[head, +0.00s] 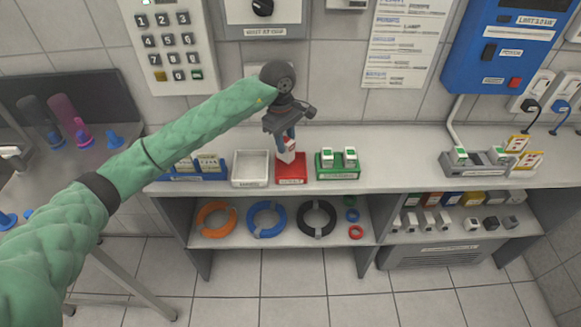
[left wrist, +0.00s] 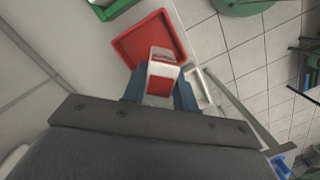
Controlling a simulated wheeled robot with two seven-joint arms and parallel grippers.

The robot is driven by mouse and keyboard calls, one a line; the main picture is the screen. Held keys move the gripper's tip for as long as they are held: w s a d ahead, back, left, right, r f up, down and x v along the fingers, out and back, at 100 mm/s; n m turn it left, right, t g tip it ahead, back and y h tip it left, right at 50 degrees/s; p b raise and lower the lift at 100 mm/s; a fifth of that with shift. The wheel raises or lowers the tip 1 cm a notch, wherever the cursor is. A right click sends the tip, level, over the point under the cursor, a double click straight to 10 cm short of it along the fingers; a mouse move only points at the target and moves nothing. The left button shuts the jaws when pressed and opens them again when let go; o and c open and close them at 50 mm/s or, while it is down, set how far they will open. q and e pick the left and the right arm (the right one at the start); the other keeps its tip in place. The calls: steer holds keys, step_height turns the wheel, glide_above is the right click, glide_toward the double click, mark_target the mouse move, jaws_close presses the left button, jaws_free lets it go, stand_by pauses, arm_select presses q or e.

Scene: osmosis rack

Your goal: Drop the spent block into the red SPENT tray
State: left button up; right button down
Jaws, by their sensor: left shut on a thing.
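The spent block (head: 287,154), white with a red face, is held between the fingers of my left gripper (head: 287,139). In the left wrist view the block (left wrist: 161,85) sits between the blue fingers of the gripper (left wrist: 160,92). The red SPENT tray (head: 291,181) stands on the counter directly below the block. In the left wrist view the tray (left wrist: 128,45) lies beyond the block and looks empty where it shows. I cannot tell whether the block touches the tray. My right gripper is in neither view.
A white tray (head: 250,182) stands left of the red tray, and a green tray (head: 338,174) with two blocks stands right of it. A blue holder (head: 196,177) is further left. A grey charger-like unit (head: 478,172) stands at the right. Counter between the green tray and that unit is clear.

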arm_select(q)
steer(key=shift+s+f, duration=0.1)
steer(key=shift+f, duration=0.6)
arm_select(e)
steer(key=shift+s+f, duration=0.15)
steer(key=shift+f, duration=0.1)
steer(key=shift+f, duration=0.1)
arm_select(q)
steer(key=o, duration=1.1)
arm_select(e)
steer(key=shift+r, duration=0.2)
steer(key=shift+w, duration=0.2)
